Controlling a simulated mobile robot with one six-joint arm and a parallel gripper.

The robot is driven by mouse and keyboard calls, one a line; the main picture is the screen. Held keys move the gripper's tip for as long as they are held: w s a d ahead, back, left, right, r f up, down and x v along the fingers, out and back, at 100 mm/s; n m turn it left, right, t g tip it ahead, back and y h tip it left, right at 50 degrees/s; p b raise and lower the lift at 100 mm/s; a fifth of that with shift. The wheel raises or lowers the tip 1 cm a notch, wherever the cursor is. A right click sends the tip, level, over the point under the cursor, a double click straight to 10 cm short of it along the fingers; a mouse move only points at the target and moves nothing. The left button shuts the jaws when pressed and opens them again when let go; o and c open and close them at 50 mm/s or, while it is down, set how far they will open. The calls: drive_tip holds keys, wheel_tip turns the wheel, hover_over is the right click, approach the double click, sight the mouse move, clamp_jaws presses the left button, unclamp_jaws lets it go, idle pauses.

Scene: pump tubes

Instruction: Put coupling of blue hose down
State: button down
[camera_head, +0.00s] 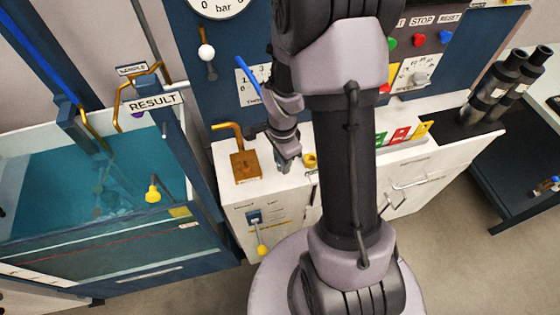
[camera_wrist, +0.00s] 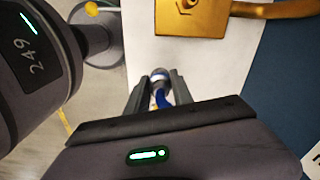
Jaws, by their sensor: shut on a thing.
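My gripper (camera_wrist: 158,92) is shut on the coupling (camera_wrist: 158,76) of the blue hose, a small grey metallic end between the two fingers. Part of the blue hose (camera_wrist: 161,98) shows just behind the coupling, between the fingers. In the head view my gripper (camera_head: 287,163) points down at the white cabinet top, right of the brass block. The coupling is not clearly seen there. A short length of blue hose (camera_head: 246,71) shows left of my wrist. The wrist view shows the white top beneath the coupling; I cannot tell whether they touch.
A brass block with a bent pipe (camera_head: 245,165) stands on the white cabinet top (camera_head: 222,155), close left of my gripper. A small yellow ring fitting (camera_head: 310,160) is close on the right. A water tank (camera_head: 75,185) with a RESULT sign (camera_head: 154,102) stands left. Dark cylinders (camera_head: 497,85) stand right.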

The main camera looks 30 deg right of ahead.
drive_tip(key=shift+f, duration=0.95)
drive_tip(key=shift+f+b, duration=0.2)
drive_tip(key=shift+b, duration=0.15)
drive_tip(key=c, duration=1.1)
unclamp_jaws()
drive_tip(key=shift+r, duration=0.1)
wheel_tip(320, 180, up, 12)
drive_tip(key=p, duration=0.4)
drive_tip(key=shift+p, duration=0.4)
drive_tip(key=s+a+r+n+t, duration=0.2)
drive_tip(key=s+a+r+n, duration=0.1)
drive_tip(key=a+r+n, duration=0.1)
drive_tip(key=s+a+r+n+t+y, duration=0.1)
drive_tip(key=s+a+r+n, duration=0.3)
drive_tip(key=r, duration=0.5)
drive_tip(key=s+a+r+n+t+y, duration=0.1)
drive_tip(key=s+a+r+n+t, duration=0.1)
drive_tip(key=s+a+r+n, duration=0.2)
wheel_tip(320, 180, up, 3)
drive_tip(key=a+n, duration=0.1)
drive_tip(key=a, duration=0.1)
drive_tip(key=shift+s+a+n+t, duration=0.15)
drive_tip(key=shift+a+n+t, duration=0.15)
drive_tip(key=shift+n+t, duration=0.1)
